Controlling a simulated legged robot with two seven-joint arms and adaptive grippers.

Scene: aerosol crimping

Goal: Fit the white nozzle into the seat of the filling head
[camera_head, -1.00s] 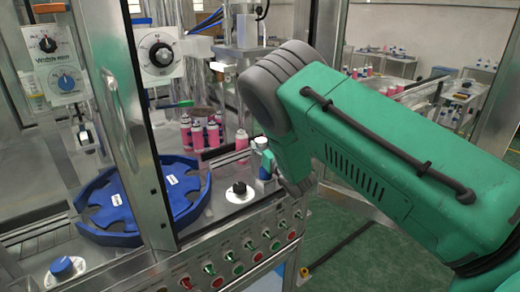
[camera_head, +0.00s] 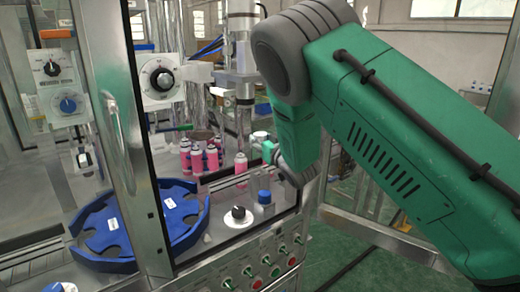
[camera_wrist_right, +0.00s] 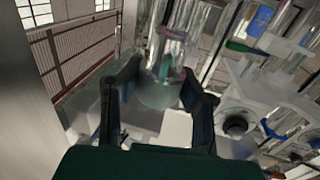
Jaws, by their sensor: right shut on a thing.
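My right arm crosses the right half of the head view, and its gripper (camera_head: 277,157) is small and partly hidden there, beside the machine's vertical metal column. In the right wrist view, the two dark fingers of this gripper (camera_wrist_right: 161,72) stand on either side of a pale, blurred piece, the white nozzle (camera_wrist_right: 158,96); its outline is hard to make out. The shiny metal cylinder of the filling head (camera_wrist_right: 172,48) shows just beyond the fingertips. It also shows in the head view (camera_head: 241,85). I cannot tell whether nozzle and seat touch. My left gripper is not in view.
Several pink cans (camera_head: 196,160) stand behind the blue star-shaped guide (camera_head: 90,220). A single pink can (camera_head: 241,162) stands near the column. A black knob (camera_head: 238,213) and a blue cap (camera_head: 264,197) are at the front edge, above a panel of buttons. A metal door post stands left.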

